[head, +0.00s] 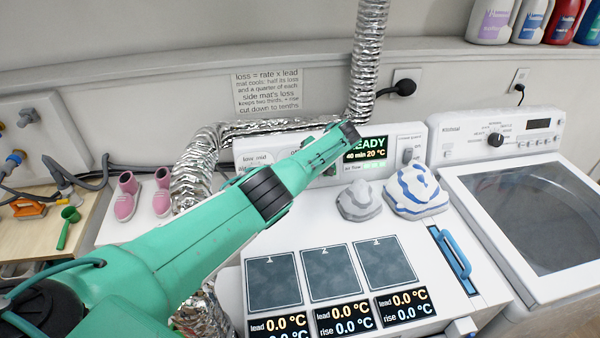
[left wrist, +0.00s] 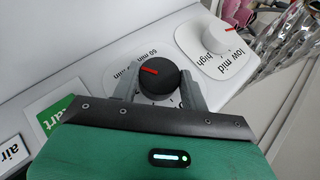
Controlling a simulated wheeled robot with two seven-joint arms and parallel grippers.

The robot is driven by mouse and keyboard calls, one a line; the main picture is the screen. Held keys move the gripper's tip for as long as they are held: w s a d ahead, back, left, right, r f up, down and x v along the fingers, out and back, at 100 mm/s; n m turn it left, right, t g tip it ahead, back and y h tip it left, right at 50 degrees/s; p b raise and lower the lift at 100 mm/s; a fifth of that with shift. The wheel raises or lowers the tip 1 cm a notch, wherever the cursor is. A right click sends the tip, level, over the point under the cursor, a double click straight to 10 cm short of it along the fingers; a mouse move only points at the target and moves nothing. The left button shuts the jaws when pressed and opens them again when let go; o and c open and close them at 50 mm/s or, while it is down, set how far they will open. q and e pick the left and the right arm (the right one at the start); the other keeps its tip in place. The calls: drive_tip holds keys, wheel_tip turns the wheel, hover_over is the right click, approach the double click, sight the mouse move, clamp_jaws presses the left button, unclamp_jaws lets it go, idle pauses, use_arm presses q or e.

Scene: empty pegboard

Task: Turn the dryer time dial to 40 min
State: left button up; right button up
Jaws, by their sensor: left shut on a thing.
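The time dial (left wrist: 158,80) is a black round knob with a red pointer, on a white plate in the left wrist view. The pointer is turned toward the left of that picture; "60 min" is printed near it, and another minute label is partly covered. My left gripper (left wrist: 157,88) has its grey fingers on either side of the dial and is shut on it. In the head view my green arm largely hides the dial. The dryer display (head: 366,149) reads READY, 40 min and 20 °C. My right gripper is not in view.
A white low/mid/high knob (left wrist: 216,38) and a green start button (left wrist: 60,112) flank the dial. Grey (head: 359,201) and blue-striped (head: 416,192) cloths lie on the dryer top, behind several dark mats (head: 331,272). A washer (head: 470,160) stands at the right.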

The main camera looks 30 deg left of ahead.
use_arm(q)
drive_tip(key=shift+f+y+b, duration=0.15)
drive_tip(key=shift+y+b, duration=0.15)
idle(0.4)
drive_tip(key=o, duration=1)
drive_tip(key=shift+d, duration=0.1)
drive_tip(key=b+v, duration=0.4)
drive_tip(key=v, duration=0.9)
drive_tip(key=shift+w+d+r+b, duration=0.2)
drive_tip(key=shift+r+b, duration=0.1)
drive_tip(key=shift+b, duration=0.1)
